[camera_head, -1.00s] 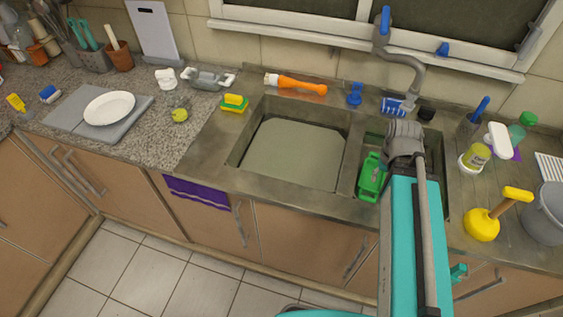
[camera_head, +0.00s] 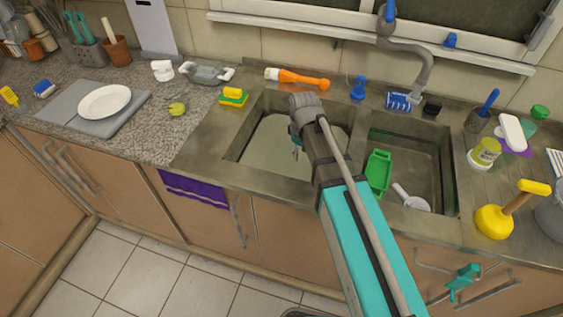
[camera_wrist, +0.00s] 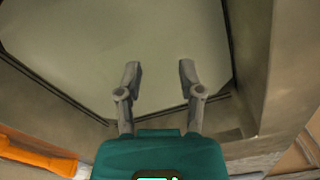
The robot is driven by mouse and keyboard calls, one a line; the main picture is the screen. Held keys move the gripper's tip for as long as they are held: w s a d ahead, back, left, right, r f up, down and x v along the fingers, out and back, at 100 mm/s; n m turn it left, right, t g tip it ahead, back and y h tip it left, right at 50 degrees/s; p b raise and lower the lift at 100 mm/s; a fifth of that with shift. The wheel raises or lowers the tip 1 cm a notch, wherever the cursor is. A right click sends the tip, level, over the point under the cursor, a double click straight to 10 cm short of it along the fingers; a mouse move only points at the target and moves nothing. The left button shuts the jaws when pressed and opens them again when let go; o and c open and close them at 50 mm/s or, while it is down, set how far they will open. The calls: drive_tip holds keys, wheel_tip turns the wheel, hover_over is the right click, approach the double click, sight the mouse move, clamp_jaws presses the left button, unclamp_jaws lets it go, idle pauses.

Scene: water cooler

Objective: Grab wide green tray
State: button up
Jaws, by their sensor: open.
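A wide, pale grey-green tray (camera_head: 265,146) with cut corners lies in the left sink basin. My arm covers its right part in the head view. The tray (camera_wrist: 120,30) fills much of the wrist view. My gripper (camera_wrist: 159,72) is open and empty, with its two fingers spread over the tray's surface near one edge. I cannot tell the exact gap between the fingertips and the tray. A smaller bright green dish (camera_head: 378,173) lies in the right basin, apart from my gripper.
An orange-handled brush (camera_head: 299,78) lies behind the left basin and also shows in the wrist view (camera_wrist: 38,155). A yellow-green sponge (camera_head: 233,97) sits at its left. A white scoop (camera_head: 411,199) is in the right basin. Basin walls surround the tray.

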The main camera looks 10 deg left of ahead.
drive_tip(key=s+a+f+n+b, duration=0.1)
drive_tip(key=a+n, duration=0.2)
drive_tip(key=a, duration=0.6)
drive_tip(key=shift+a+f+n, duration=0.3)
drive_tip(key=shift+a+f, duration=0.05)
drive_tip(key=shift+a, duration=0.05)
drive_tip(key=shift+f, duration=0.1)
wheel_tip(320, 180, down, 8)
drive_tip(key=b, duration=0.8)
drive_tip(key=shift+f+b, duration=0.1)
drive_tip(key=shift+b, duration=0.25)
drive_tip(key=shift+f, duration=0.15)
drive_tip(key=shift+a+f+b, duration=0.15)
drive_tip(key=shift+f+b, duration=2.45)
drive_tip(key=shift+b, duration=0.15)
clamp_jaws()
